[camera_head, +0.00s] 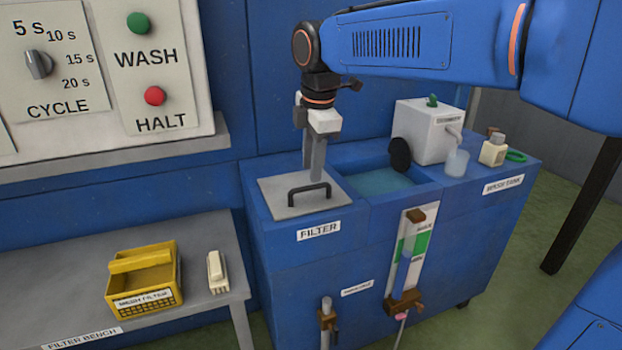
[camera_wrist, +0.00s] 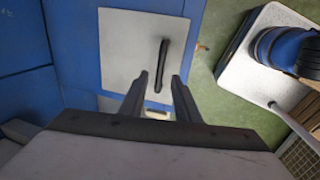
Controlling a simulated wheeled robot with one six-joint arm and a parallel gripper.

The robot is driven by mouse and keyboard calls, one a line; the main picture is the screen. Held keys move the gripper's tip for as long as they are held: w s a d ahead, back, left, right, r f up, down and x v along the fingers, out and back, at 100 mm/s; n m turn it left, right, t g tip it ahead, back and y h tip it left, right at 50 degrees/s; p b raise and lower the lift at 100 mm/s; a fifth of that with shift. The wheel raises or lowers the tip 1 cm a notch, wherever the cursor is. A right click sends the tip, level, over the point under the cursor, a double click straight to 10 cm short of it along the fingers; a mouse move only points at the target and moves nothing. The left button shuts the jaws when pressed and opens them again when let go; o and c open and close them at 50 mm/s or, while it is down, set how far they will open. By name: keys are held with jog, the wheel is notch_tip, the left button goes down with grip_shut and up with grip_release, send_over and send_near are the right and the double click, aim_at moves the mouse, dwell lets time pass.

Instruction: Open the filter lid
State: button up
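The filter lid (camera_head: 279,208) is a light grey square plate with a black bar handle (camera_head: 309,193). It lies flat and closed on top of the blue cabinet, above the FILTER label (camera_head: 319,231). My gripper (camera_head: 314,172) points down over the back part of the lid, behind the handle. In the wrist view the lid (camera_wrist: 122,55) and its handle (camera_wrist: 157,66) show ahead of my two dark fingers (camera_wrist: 158,82). The fingers are apart with nothing between them, and the handle's near end lies close to the gap. I cannot tell the exact height of the fingertips above the lid.
Right of the lid is an open wash tank (camera_head: 380,182) with liquid. Beyond it stand a white box (camera_head: 428,130), a cup (camera_head: 456,162) and a bottle (camera_head: 493,150). On the bench at left are a yellow basket (camera_head: 143,290) and a small white block (camera_head: 216,271). A control panel hangs behind.

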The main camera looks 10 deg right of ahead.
aim_at(311, 186)
jog(key=shift+w+f, duration=0.25)
jog(key=shift+f, duration=0.9)
jog(key=shift+w+f, duration=0.2)
jog(key=shift+f, duration=0.9)
grip_shut()
